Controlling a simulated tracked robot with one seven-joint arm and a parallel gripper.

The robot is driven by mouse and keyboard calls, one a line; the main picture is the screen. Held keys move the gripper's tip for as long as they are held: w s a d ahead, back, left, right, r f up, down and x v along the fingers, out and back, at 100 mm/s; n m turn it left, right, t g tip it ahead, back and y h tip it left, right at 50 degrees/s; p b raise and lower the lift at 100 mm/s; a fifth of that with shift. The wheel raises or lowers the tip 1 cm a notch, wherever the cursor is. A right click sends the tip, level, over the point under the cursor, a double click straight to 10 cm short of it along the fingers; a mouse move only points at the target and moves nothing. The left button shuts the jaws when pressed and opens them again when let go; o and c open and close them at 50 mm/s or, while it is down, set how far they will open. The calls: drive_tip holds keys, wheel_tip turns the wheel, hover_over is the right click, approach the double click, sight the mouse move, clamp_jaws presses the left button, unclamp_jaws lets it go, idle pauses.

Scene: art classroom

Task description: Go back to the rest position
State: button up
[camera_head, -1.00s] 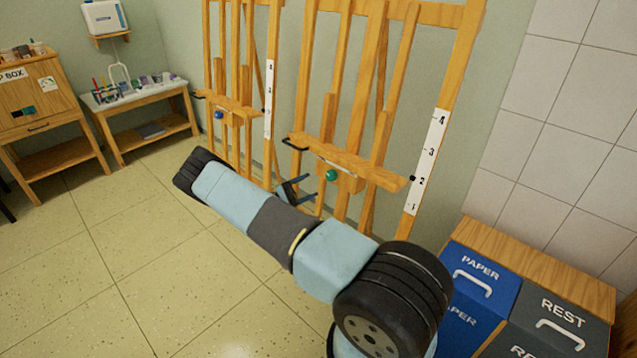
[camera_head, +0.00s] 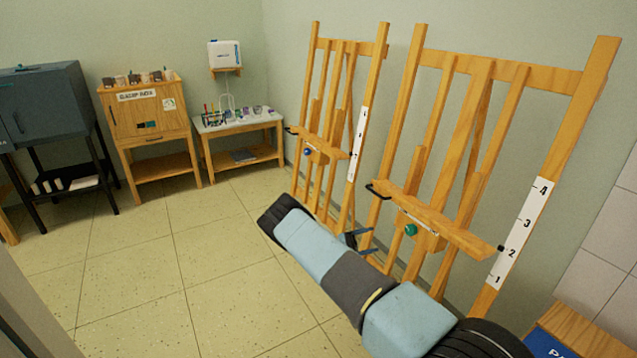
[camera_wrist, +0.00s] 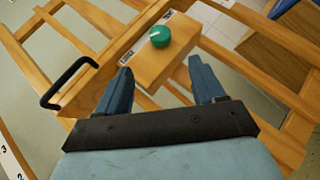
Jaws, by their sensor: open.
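My gripper (camera_wrist: 160,88) is open in the wrist view, with two blue fingers apart and nothing between them. In the head view my gripper (camera_head: 362,241) shows partly behind my arm, in front of the nearer easel's lower part. The nearer wooden easel (camera_head: 465,130) has a tray ledge (camera_head: 440,222), a green knob (camera_head: 411,230) and a number scale (camera_head: 520,232). In the wrist view the green knob (camera_wrist: 160,36) lies beyond the fingertips, on a wooden block, and a black handle (camera_wrist: 66,82) is to the left. I cannot tell whether the fingers touch the easel.
A second easel (camera_head: 340,110) with a blue knob (camera_head: 308,152) stands further left. A cabinet (camera_head: 150,117), a white-topped table (camera_head: 238,124) and a dark cabinet (camera_head: 45,100) line the back. A bin unit's wooden top (camera_head: 590,332) is at lower right. The tiled floor (camera_head: 140,270) is clear.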

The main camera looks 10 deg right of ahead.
drive_tip(key=s+r+m+t+y, duration=0.1)
drive_tip(key=s+r+y, duration=0.35)
drive_tip(key=r, duration=0.55)
drive_tip(key=s+r+m+t+y, duration=0.1)
drive_tip(key=s+r+y, duration=0.3)
drive_tip(key=r, duration=0.7)
drive_tip(key=s+r+m+t+y, duration=0.1)
drive_tip(key=s+r+y, duration=0.1)
drive_tip(key=r+y, duration=0.6)
drive_tip(key=s+a+r+t+y, duration=0.35)
drive_tip(key=s+r+t, duration=0.25)
drive_tip(key=s+r, duration=0.85)
drive_tip(key=s+a+r+t+y, duration=0.1)
drive_tip(key=s+a+r+t, duration=0.1)
drive_tip(key=s, duration=0.5)
drive_tip(key=s+a+r+t, duration=0.2)
drive_tip(key=s+a+t, duration=0.1)
drive_tip(key=s, duration=0.5)
drive_tip(key=shift+a+r+t+y, duration=0.3)
drive_tip(key=shift+a+t+y, duration=0.1)
drive_tip(key=shift+a, duration=0.35)
